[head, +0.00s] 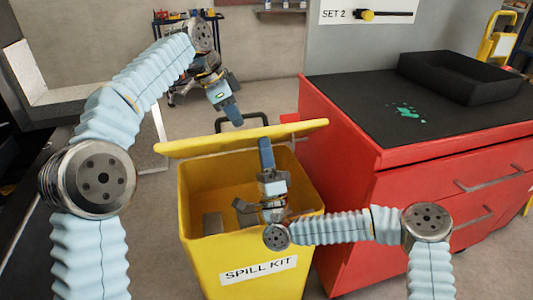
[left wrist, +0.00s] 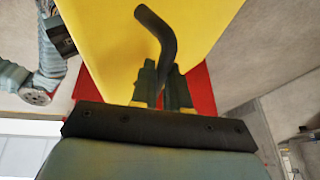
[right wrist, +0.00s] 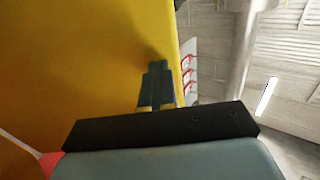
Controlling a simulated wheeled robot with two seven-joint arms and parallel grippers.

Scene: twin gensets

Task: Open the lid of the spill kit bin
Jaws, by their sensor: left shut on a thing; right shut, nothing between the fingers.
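The yellow spill kit bin (head: 215,262) stands in the middle of the head view, labelled SPILL KIT. Its lid (head: 190,146) is raised, seen nearly edge-on, and the bin's inside is open to view. My left gripper (head: 236,119) is shut on the black lid handle (head: 262,117), behind the lid's upper edge; the handle also shows between its fingers in the left wrist view (left wrist: 157,35). My right gripper (head: 265,142) is shut and empty, over the bin opening on the near side of the lid. In the right wrist view its fingertips are close to the yellow lid surface (right wrist: 95,65); whether they touch is unclear.
A red cabinet (head: 345,215) stands right beside the bin, with a black tray (head: 455,75) and a green spill on its top. Grey objects (head: 212,223) lie in the bin. A tool cart (head: 185,20) stands at the back. Floor is clear behind the bin.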

